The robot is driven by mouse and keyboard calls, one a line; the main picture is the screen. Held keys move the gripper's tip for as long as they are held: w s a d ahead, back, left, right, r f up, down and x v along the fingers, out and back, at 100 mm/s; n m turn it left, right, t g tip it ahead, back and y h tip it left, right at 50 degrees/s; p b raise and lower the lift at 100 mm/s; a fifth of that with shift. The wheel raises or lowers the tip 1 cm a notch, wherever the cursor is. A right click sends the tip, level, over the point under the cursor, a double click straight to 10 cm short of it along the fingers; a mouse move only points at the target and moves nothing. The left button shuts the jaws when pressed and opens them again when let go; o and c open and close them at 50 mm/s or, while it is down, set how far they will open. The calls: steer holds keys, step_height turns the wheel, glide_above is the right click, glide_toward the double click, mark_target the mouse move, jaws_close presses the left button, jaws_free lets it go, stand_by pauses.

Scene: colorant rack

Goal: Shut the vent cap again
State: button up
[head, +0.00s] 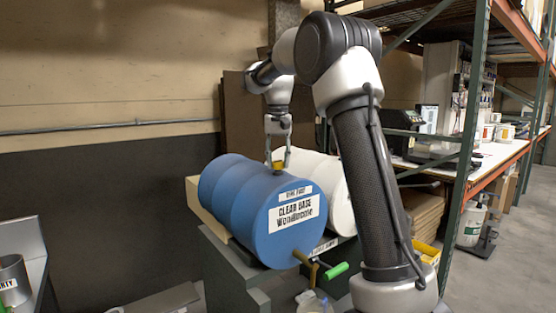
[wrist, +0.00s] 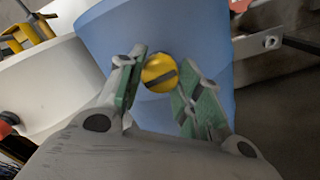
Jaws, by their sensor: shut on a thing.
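The vent cap (head: 278,166) is a small yellow knob on top of the blue drum (head: 240,200), which lies on its side. In the wrist view the cap (wrist: 159,73) is round with a dark slot running diagonally across its face. My gripper (head: 279,160) reaches down from above, with one finger on each side of the cap. In the wrist view the green-padded fingers of my gripper (wrist: 161,82) flank the cap and are shut on it. The cap's underside and its seat on the drum are hidden.
A white drum (head: 330,180) lies right beside the blue one on a grey stand (head: 255,292). A rack (head: 470,120) and a white bench (head: 470,160) stand at right. A wall is behind.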

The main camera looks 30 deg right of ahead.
steer(key=shift+m, duration=0.8)
steer(key=o, duration=1.1)
steer(key=shift+c, duration=0.2)
step_height(320, 180, up, 12)
